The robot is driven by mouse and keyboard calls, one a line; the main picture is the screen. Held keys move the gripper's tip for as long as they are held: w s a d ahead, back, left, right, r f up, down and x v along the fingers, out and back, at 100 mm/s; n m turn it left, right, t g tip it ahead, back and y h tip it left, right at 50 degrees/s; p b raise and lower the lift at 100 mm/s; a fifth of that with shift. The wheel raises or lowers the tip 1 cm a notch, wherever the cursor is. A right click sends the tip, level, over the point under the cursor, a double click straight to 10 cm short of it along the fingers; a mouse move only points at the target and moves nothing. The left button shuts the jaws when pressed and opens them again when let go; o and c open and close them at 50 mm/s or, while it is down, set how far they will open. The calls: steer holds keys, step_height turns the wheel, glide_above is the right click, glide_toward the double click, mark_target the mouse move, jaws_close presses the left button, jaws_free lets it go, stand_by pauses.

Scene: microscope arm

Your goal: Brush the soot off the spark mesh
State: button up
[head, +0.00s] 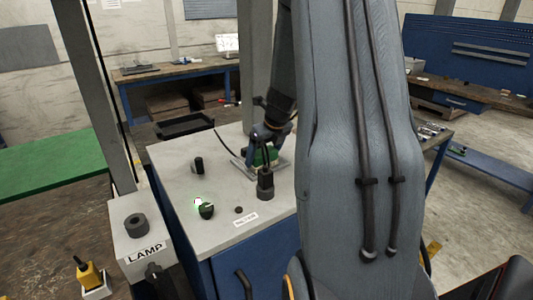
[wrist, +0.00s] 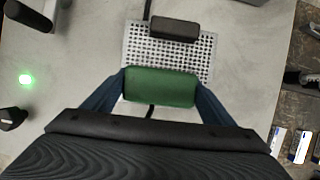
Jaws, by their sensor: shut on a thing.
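The spark mesh (wrist: 195,62) is a pale plate with rows of dark holes, lying on the grey bench top. In the head view its edge (head: 241,169) shows beside the gripper. My gripper (wrist: 161,86) is shut on a green block (wrist: 160,88), likely the brush's handle, over the near part of the mesh. The green block also shows in the head view (head: 265,157). Its underside is hidden, so I cannot tell whether it touches the mesh. A black block (wrist: 174,29) sits at the mesh's far edge. I cannot make out soot on the visible part.
A black upright post (head: 265,184) stands on the bench top (head: 222,240) in front of the gripper. A black knob (head: 206,211) by a green light and another post (head: 198,166) stand to the left. A lamp box (head: 143,236) is at the bench's left side.

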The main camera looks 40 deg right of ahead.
mark_target(272, 148)
steer(key=shift+s+a, duration=0.1)
steer(key=shift+a, duration=0.55)
steer(key=shift+d, duration=0.1)
steer(key=shift+d+r+p, duration=0.1)
steer(key=shift+d+p, duration=0.4)
steer(key=shift+d, duration=0.7)
steer(key=shift+d, duration=0.1)
steer(key=shift+d, duration=1)
steer(key=shift+d+r, duration=0.1)
steer(key=shift+r, duration=0.05)
steer(key=shift+a+p, duration=0.2)
steer(key=shift+p, duration=0.1)
